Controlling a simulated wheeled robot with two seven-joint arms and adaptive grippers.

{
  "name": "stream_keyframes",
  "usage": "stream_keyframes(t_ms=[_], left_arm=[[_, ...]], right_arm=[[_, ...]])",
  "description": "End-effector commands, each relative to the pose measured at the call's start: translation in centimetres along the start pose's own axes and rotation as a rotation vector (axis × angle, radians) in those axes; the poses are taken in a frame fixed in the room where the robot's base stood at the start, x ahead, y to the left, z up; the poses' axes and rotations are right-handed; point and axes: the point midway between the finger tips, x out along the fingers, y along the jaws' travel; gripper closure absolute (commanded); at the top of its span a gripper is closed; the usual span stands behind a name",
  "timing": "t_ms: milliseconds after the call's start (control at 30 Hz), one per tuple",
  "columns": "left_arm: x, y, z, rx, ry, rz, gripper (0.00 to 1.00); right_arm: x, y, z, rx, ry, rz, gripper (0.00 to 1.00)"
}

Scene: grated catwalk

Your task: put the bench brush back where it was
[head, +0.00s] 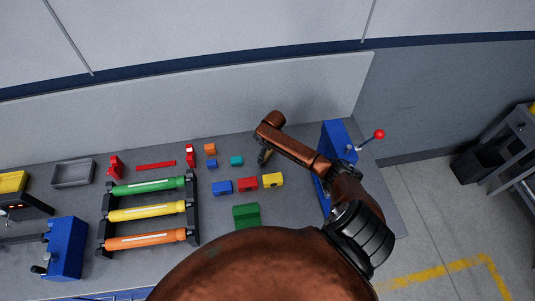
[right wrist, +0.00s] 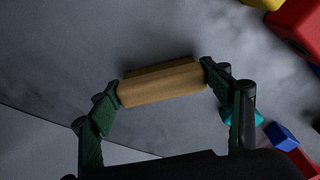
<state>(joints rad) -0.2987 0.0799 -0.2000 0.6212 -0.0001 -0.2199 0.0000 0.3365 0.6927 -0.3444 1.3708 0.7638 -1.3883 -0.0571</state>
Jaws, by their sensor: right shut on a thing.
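The bench brush shows in the right wrist view as a tan wooden block (right wrist: 160,84); no bristles can be made out. My right gripper (right wrist: 162,86) is shut on it, one fingertip at each end. In the head view the right gripper (head: 264,157) is over the back of the bench, right of the small blocks, mostly hidden by its own arm. Only a sliver of the brush shows there. I cannot tell whether the brush touches the bench top. My left gripper is not in view.
The grey bench (head: 80,205) holds several coloured blocks, including a teal one (head: 236,160) and a yellow one (head: 272,181) near the gripper. A rack (head: 104,225) with green, yellow and orange tubes stands left. A blue lever box (head: 338,136) stands right. A wall rises behind.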

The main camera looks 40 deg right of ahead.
Motion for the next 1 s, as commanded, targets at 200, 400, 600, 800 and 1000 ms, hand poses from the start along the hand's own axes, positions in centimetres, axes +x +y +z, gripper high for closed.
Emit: stream_keyframes(t_ms=[200, 400, 600, 800, 1000], left_arm=[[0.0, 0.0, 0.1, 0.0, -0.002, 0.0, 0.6], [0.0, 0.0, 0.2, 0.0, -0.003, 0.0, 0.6], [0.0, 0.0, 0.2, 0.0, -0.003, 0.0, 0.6], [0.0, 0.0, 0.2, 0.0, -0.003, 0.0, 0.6], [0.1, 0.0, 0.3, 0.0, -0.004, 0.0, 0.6]], right_arm=[[0.2, 0.0, 0.0, 0.0, 0.0, 0.0, 0.21], [0.2, 0.0, 0.0, 0.0, 0.0, 0.0, 0.11], [0.2, 0.0, 0.0, 0.0, 0.0, 0.0, 0.11], [-1.3, 0.0, -0.1, -0.001, 0.002, 0.0, 0.11], [-5.3, 0.1, -0.1, -0.002, 0.004, 0.001, 0.11]])
